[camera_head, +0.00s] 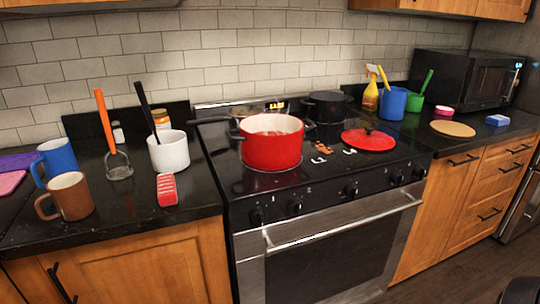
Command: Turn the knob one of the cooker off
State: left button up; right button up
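The cooker (335,255) stands in the middle of the view, with a steel front and a black glass top. Several black knobs run along its front panel: a left one (257,216), one beside it (295,207), a middle one (351,191) and right ones (396,177) and (419,172). Which is knob one, and how each is turned, I cannot tell. A red pot (272,148) sits on the front left of the cooktop. Neither of my grippers is in view.
A black pot (326,106) and a red lid (368,140) are on the cooktop. The oven handle (345,222) sticks out below the knobs. Mugs and utensils crowd the left counter. A dark rounded shape (520,291) shows at the bottom right corner.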

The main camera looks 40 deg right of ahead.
aim_at(258, 214)
jog(key=z, duration=2.85)
jog(key=i, duration=1.9)
jog(key=u, duration=3.05)
